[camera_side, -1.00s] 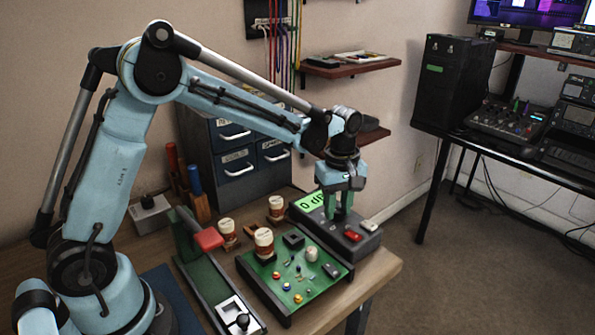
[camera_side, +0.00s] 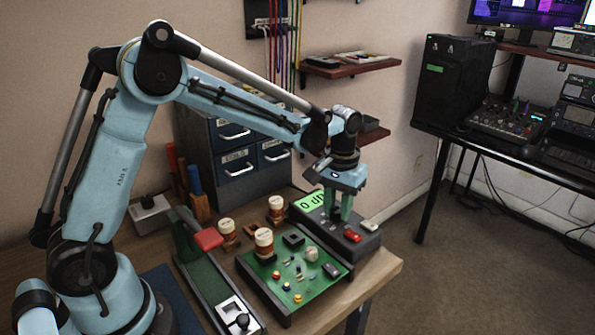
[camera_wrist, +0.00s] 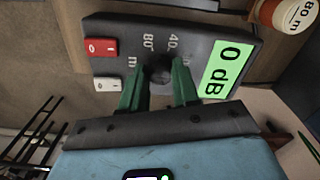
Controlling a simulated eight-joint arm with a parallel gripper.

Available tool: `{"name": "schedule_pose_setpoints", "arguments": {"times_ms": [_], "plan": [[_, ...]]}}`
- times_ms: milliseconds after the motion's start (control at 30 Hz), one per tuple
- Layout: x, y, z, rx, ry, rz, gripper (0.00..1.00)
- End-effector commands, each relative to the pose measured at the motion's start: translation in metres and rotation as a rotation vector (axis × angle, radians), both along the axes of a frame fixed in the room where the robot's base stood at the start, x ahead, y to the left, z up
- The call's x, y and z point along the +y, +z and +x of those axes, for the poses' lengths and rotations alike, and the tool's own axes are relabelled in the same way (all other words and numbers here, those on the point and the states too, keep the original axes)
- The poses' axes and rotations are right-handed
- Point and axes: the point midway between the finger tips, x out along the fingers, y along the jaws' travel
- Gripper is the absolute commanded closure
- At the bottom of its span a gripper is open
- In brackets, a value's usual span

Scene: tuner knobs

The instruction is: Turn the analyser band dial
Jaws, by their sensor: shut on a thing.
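The analyser (camera_side: 362,243) is a dark grey box at the back right of the bench, with a green screen (camera_side: 310,201) reading "0 dB". In the wrist view its band dial (camera_wrist: 158,70) is a dark round knob with "40" and "80 m" marked near it. My gripper (camera_wrist: 159,82) has its green fingers on both sides of the dial and is shut on it. In the side view my gripper (camera_side: 339,215) points down onto the analyser, and its fingers hide most of the dial.
A red switch (camera_side: 352,236) and a white switch (camera_side: 369,226) sit on the analyser close to my fingers. A green circuit board (camera_side: 280,270) with small parts lies in front. Labelled cans (camera_side: 264,242) stand to the left.

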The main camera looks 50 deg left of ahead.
Motion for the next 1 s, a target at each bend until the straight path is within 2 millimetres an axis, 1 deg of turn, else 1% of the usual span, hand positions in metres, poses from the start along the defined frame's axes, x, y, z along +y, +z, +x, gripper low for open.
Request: {"name": "schedule_pose_setpoints", "arguments": {"times_ms": [200, 500, 700, 1000], "plan": [[0.0002, 0.0003, 0.0005, -0.002, -0.201, 0.000, 1.00], [0.0003, 0.0003, 0.0005, -0.002, -0.422, 0.000, 1.00], [0.0002, 0.0003, 0.0006, -0.002, -0.513, 0.000, 1.00], [0.0002, 0.0003, 0.0007, -0.002, -0.566, 0.000, 1.00]]}}
